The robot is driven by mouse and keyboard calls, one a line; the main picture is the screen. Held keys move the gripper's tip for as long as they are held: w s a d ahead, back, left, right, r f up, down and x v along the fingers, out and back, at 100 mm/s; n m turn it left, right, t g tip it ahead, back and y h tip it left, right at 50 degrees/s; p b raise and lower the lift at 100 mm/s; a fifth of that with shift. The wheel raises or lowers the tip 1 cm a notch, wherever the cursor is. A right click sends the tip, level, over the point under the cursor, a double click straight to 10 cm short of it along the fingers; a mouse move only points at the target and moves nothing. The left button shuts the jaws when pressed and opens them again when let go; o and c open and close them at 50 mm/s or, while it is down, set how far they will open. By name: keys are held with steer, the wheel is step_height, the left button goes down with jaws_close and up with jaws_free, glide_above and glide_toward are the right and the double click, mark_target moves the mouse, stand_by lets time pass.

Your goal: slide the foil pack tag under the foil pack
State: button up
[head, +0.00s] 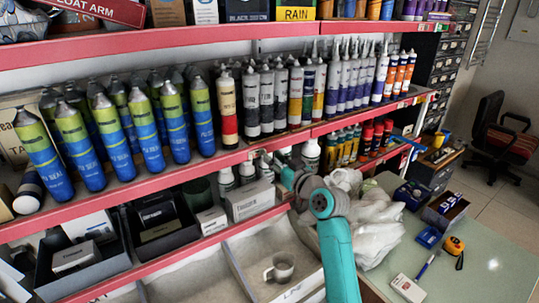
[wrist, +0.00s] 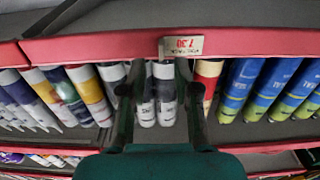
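A price tag (wrist: 182,47) sits on the pink shelf edge in the wrist view, upside down, with a price and small text. Its product name is too small to read, so I cannot tell that it is the foil pack tag. White-grey tubes (wrist: 163,95) and a red-and-cream tube (wrist: 208,82) stand behind that edge. I cannot tell which product is the foil pack. My gripper (wrist: 155,85) has its two fingers apart, with nothing seen held between them, facing the shelf edge near the tag.
Blue-and-green tubes (head: 145,125) stand on the same shelf to the left, and more tubes (head: 345,85) to the right. The lower shelf holds boxes (head: 250,200) and bottles. A bench (head: 480,265) at right bears plastic bags (head: 375,225) and a tape measure (head: 454,245).

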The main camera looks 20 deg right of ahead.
mark_target(258, 155)
steer(key=shift+x, duration=1.7)
jaws_close()
